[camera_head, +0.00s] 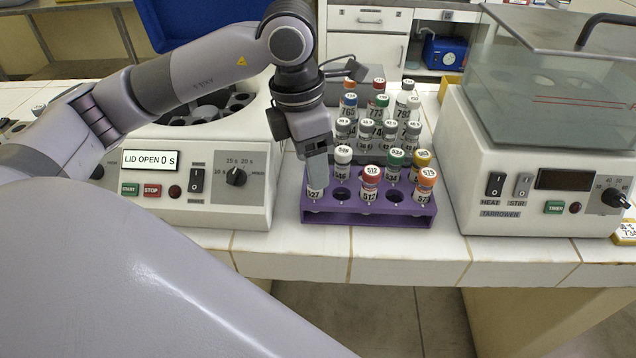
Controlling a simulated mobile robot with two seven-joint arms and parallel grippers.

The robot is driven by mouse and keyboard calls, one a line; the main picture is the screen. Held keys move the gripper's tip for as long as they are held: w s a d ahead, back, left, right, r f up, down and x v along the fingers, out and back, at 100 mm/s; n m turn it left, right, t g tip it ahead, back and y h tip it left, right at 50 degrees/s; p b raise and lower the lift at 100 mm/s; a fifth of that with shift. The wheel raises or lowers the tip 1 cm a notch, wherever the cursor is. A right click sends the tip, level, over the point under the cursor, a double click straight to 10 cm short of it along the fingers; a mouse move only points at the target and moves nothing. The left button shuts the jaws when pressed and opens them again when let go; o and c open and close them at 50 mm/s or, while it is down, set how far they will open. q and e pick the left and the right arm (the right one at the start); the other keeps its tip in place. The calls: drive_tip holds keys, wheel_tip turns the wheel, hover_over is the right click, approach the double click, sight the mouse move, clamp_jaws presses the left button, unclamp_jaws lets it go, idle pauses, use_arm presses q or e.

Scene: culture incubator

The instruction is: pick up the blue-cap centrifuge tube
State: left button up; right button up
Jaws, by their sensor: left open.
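My left gripper (317,168) points down at the front left of the purple rack (370,217). It is open, over and around the top of a tube labelled 527 (315,194). The gripper hides that tube's cap, so I cannot tell its colour. A tube with a blue cap (349,99), labelled 765, stands in the grey rack behind, to the right of my gripper. The purple rack also holds tubes with white, red, green, yellow and orange caps. My right gripper is not in view.
A centrifuge (214,206) reading "LID OPEN 0 s" stands left of the racks. A heated stirring bath (545,180) with a clear cover stands close on the right. Several tubes crowd the grey rack. The tiled bench edge (400,262) is clear in front.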

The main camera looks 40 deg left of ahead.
use_arm(q)
drive_tip(key=f, duration=0.2)
drive_tip(key=w+f, duration=0.1)
drive_tip(key=f, duration=0.1)
drive_tip(key=shift+w+d+f+p, duration=0.1)
drive_tip(key=shift+f+p, duration=0.2)
drive_tip(key=shift+f, duration=0.1)
drive_tip(key=c, duration=1.1)
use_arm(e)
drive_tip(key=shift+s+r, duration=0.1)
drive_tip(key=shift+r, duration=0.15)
